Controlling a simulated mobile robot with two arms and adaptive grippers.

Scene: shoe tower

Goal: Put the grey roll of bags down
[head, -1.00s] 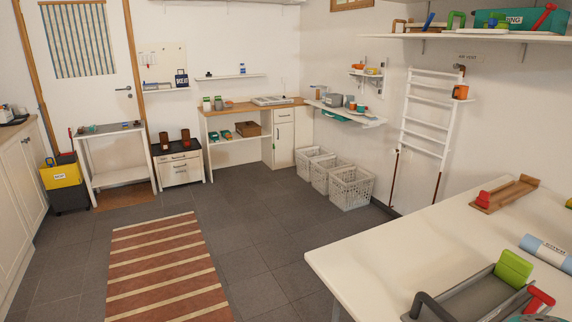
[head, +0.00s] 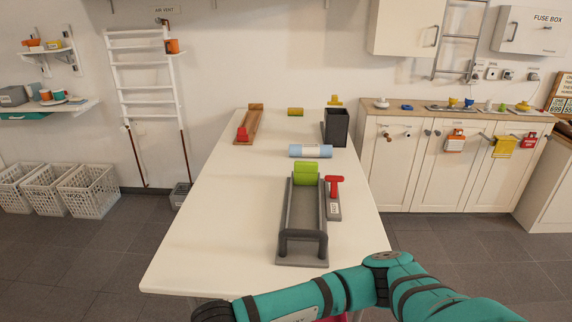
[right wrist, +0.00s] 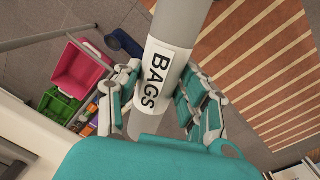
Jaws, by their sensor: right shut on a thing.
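The grey roll of bags (right wrist: 181,22), with a white label reading BAGS, runs lengthwise through the right wrist view. My right gripper (right wrist: 156,98) is shut around it, with teal-and-grey fingers on both sides of the label. The floor and a striped rug lie well below the roll. In the head view my teal right arm crosses the bottom edge in front of the white table (head: 215,225). The held roll and the right fingers cannot be made out there. My left gripper is in neither current view.
On the table are a grey tray-like tool (head: 306,215) with a green block, a red-handled tool (head: 334,195), a blue roll (head: 310,150), a black bin (head: 337,127), a wooden board (head: 250,125) and a yellow roll (head: 295,112). The table's left front is clear. A pink bin (right wrist: 80,70) stands below.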

